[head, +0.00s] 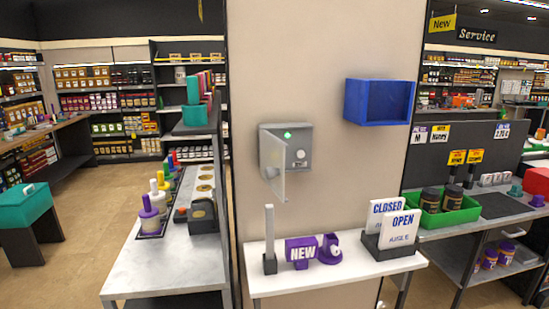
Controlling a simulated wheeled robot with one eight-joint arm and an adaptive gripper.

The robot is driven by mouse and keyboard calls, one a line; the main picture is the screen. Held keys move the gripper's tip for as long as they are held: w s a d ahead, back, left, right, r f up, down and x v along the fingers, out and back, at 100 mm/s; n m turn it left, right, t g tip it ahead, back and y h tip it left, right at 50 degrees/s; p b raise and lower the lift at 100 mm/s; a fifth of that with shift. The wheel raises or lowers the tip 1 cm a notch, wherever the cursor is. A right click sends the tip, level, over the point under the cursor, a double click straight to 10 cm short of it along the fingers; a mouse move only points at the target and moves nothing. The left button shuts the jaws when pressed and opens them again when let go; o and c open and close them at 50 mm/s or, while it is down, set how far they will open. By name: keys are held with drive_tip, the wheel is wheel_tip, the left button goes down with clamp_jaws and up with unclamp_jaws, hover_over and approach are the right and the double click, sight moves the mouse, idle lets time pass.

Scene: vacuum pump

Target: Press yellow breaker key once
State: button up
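I cannot make out a yellow breaker key for certain. A grey wall box (306,146) is mounted on the beige pillar, with a small lit green mark (288,135) and a round whitish knob (300,154) on its face. A pale door or panel (278,172) stands out from its lower left and hides part of the box. On the counter to the left, a row of coloured upright pieces includes a yellow one (161,180); I cannot tell whether it is a key. My gripper is not in view.
A white shelf (350,276) below the box holds a purple NEW piece (301,252), an upright grey bar (269,238) and OPEN/CLOSED signs (399,229). A blue open bin (379,101) hangs at right.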

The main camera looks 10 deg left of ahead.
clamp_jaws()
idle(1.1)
